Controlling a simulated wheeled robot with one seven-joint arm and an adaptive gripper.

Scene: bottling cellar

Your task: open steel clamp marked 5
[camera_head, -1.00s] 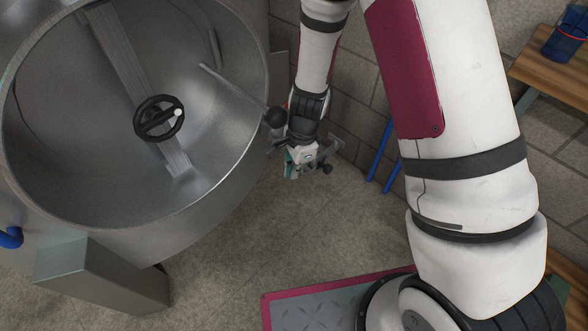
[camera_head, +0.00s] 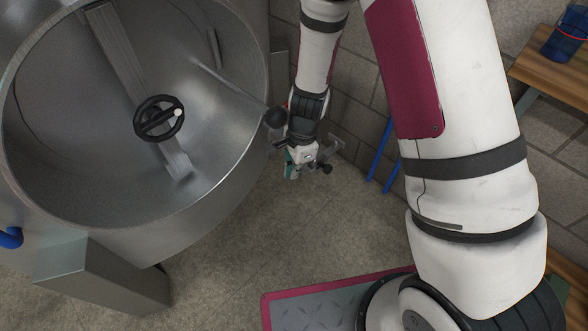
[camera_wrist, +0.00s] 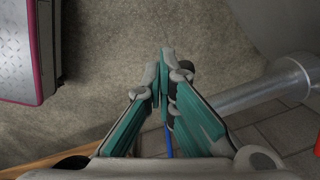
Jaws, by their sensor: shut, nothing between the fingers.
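My gripper (camera_head: 292,168) hangs at the end of my arm beside the tank's right side. In the wrist view my gripper (camera_wrist: 162,82) has its teal-padded fingers together, with nothing held between them. A small black knob (camera_head: 327,168) shows just right of my gripper in the head view, by a small grey metal fitting (camera_head: 337,144). A dark rounded piece (camera_wrist: 186,67) shows behind the fingertips in the wrist view; I cannot tell whether they touch it. No mark 5 can be read, and I cannot tell which part is the clamp.
A large open steel tank (camera_head: 215,190) with a black handwheel (camera_head: 158,118) fills the left. A rod with a black ball (camera_head: 275,117) is close to my wrist. A grey pipe (camera_wrist: 265,95) is right of the fingers. A wooden bench (camera_head: 555,75) stands at the right. Floor below is clear.

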